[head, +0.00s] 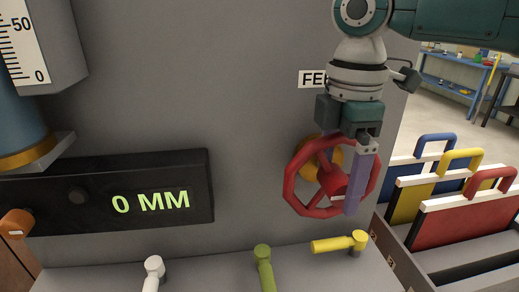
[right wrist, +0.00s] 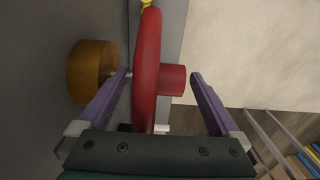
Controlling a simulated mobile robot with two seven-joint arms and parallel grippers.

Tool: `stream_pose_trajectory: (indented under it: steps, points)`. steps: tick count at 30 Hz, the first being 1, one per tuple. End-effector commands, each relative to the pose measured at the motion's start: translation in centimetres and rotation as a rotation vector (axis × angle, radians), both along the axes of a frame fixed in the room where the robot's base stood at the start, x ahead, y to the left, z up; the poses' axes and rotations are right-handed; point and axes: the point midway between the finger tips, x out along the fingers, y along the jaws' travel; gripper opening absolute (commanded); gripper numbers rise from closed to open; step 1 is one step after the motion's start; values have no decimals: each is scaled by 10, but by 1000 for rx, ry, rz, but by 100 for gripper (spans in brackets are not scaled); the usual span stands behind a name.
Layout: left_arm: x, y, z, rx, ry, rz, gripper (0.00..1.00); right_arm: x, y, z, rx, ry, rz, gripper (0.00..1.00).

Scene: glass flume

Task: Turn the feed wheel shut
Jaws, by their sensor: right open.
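The red feed wheel (head: 289,186) stands on the grey wall panel in the head view, on a shaft from an orange-yellow round mount (head: 310,147). A "FE..." label (head: 312,79) above it is partly hidden by my right arm. My right gripper (head: 349,196) reaches down at the wheel's right part, one purple finger in front of it. In the right wrist view my right gripper (right wrist: 160,76) is open, its fingers on either side of the wheel rim (right wrist: 147,65). The left finger is on the wall side, the right finger beyond the red hub (right wrist: 174,80). Neither clearly touches. My left gripper is out of view.
A black display (head: 100,190) reads 0 MM. White (head: 153,268), green (head: 263,262) and yellow (head: 335,244) levers stand below on the ledge. Blue, yellow and red handled panels (head: 468,215) stand in a grey rack at right, close to the wheel.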

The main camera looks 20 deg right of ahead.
Motion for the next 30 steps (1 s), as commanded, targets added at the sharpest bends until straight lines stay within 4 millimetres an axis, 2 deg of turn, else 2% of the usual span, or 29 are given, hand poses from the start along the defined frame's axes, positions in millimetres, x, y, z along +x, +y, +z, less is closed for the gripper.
stream_pose_trajectory:
  steps: [2,27,30]
  points:
    - [0,0,0,-2,0,2,50,0,0,0,0,0,0,96]
    - [0,-1,0,-5,0,4,50,0,0,1,1,1,0,2]
    - [0,0,0,-2,-1,2,50,0,0,1,1,1,0,0]
